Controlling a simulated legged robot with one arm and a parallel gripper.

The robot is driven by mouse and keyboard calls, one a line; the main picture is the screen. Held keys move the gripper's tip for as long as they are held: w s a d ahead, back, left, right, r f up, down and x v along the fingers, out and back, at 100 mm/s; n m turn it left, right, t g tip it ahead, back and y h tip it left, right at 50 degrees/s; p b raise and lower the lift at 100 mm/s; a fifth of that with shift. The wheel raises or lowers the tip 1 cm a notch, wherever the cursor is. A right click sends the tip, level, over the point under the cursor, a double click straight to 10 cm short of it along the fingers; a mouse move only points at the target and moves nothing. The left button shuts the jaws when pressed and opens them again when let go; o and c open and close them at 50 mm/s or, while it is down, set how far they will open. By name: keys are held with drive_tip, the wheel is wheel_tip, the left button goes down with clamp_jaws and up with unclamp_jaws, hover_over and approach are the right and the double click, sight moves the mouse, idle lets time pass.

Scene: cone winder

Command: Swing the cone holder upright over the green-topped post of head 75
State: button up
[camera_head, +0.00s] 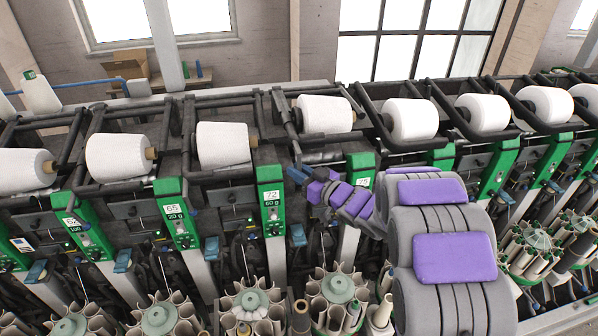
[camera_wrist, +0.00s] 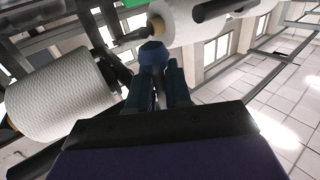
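The cone holder (camera_head: 284,118) of head 75 is a dark frame carrying a white cone (camera_head: 325,114). It sits a little higher than the neighbouring holders. The green-topped post (camera_head: 361,162) with the 75 label stands to the right of my gripper. My gripper (camera_head: 298,174) is at the lower end of the holder's left bar. In the wrist view my gripper's fingers (camera_wrist: 158,84) are close together, with a dark blue piece at their tips, and look shut on the holder's end. The exact contact is hidden. A white cone with a tan core (camera_wrist: 195,22) is just beyond.
The post of head 72 (camera_head: 270,195) stands to the left, and a neighbouring cone (camera_head: 413,119) is to the right. Another cone fills the left of the wrist view (camera_wrist: 62,102). Bobbin carousels (camera_head: 338,288) stand below.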

clamp_jaws()
